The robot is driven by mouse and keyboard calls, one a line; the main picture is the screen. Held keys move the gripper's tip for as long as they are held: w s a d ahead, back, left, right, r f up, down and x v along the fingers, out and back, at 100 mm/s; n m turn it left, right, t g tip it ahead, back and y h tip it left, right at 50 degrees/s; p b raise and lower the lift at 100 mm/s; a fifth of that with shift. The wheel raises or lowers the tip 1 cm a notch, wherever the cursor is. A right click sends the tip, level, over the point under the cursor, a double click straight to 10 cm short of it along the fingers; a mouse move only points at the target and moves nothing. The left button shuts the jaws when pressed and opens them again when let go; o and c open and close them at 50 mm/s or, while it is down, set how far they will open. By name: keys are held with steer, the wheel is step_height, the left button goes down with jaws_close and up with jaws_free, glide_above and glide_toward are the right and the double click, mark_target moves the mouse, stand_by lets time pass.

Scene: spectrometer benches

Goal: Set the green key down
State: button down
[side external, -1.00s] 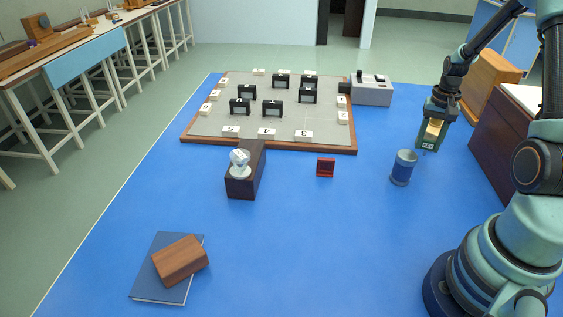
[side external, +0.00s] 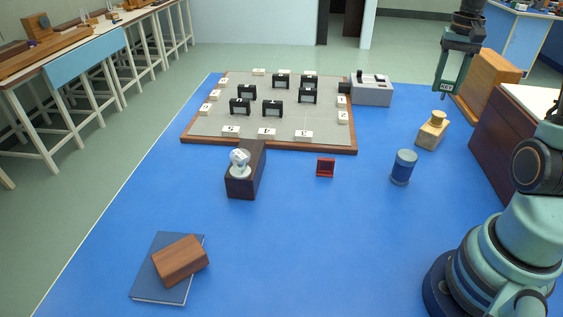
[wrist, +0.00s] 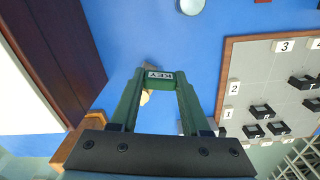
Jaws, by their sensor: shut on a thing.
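The green key (wrist: 161,76) has a pale label reading KEY and sits between the fingertips of my gripper (wrist: 160,85) in the wrist view. My gripper is shut on it. In the side external view my gripper (side external: 452,80) hangs at the upper right, high above the blue table, pointing down. A pale wooden block with a round knob (side external: 432,130) stands on the table below it, apart from the gripper. In the wrist view the key and fingers partly hide this block (wrist: 145,97).
A blue cylinder (side external: 403,168) stands in front of the wooden block. A grey box (side external: 371,92) is beside the framed board (side external: 320,135) with its black holders. A wooden box (side external: 487,85) and a dark cabinet (side external: 505,135) border the right. The front middle table is clear.

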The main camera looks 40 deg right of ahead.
steer(key=w+a+n, duration=0.2)
steer(key=w+a, duration=0.3)
steer(key=a, duration=0.4)
steer(key=w+a+n, duration=0.3)
steer(key=w+a, duration=0.3)
steer(key=a, duration=0.3)
steer(key=a+n, duration=0.5)
steer(key=a, duration=1.8)
steer(key=s+a+n, duration=0.3)
steer(key=s+a, duration=0.4)
steer(key=a, duration=0.3)
steer(key=s+a+n, duration=0.3)
steer(key=s+a, duration=0.4)
steer(key=a, duration=0.4)
steer(key=f, duration=1.5)
steer(key=shift+s+d+f, duration=0.15)
steer(key=shift+s+f, duration=0.05)
steer(key=shift+f, duration=2.2)
steer(key=shift+f, duration=0.15)
